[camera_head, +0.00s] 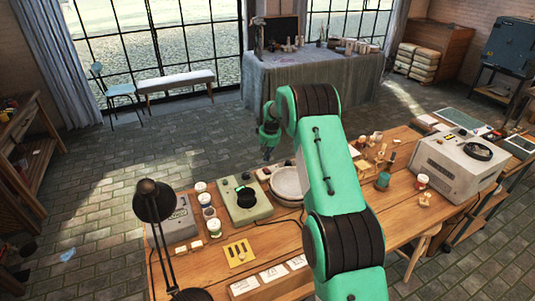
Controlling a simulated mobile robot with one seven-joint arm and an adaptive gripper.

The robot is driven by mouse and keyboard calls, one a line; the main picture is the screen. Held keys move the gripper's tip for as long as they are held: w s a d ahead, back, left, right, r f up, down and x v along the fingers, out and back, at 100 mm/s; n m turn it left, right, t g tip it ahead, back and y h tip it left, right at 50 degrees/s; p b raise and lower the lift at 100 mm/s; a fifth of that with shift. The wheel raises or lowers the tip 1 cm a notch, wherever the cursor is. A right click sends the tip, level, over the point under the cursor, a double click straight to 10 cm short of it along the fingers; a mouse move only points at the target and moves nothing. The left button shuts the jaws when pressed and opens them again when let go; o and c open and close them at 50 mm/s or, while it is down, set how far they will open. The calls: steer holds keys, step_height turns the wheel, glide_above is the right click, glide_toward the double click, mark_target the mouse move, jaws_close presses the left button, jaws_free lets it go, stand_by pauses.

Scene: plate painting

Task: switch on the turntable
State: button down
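A round, pale disc (289,182), which looks like the turntable or a plate on it, lies on the wooden table, partly hidden by my green arm. My gripper (267,154) hangs above and behind the disc, apart from the table things as far as I can see. It is small and dark, and I cannot tell whether its fingers are open. I see nothing held in it.
A green box with a black round top (245,196), several small white jars (206,199), a black desk lamp (154,202) and a yellow slotted plate (239,253) stand left of my arm. A grey machine (456,162) stands on the table's right. Brushes and cups crowd the middle.

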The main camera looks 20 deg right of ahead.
glide_above(266, 170)
steer(key=f, duration=0.3)
steer(key=f+b, duration=0.1)
steer(key=shift+s+f, duration=0.15)
steer(key=shift+s, duration=0.2)
steer(key=shift+s+f, duration=0.1)
steer(key=shift+f, duration=0.9)
steer(key=shift+s, duration=0.1)
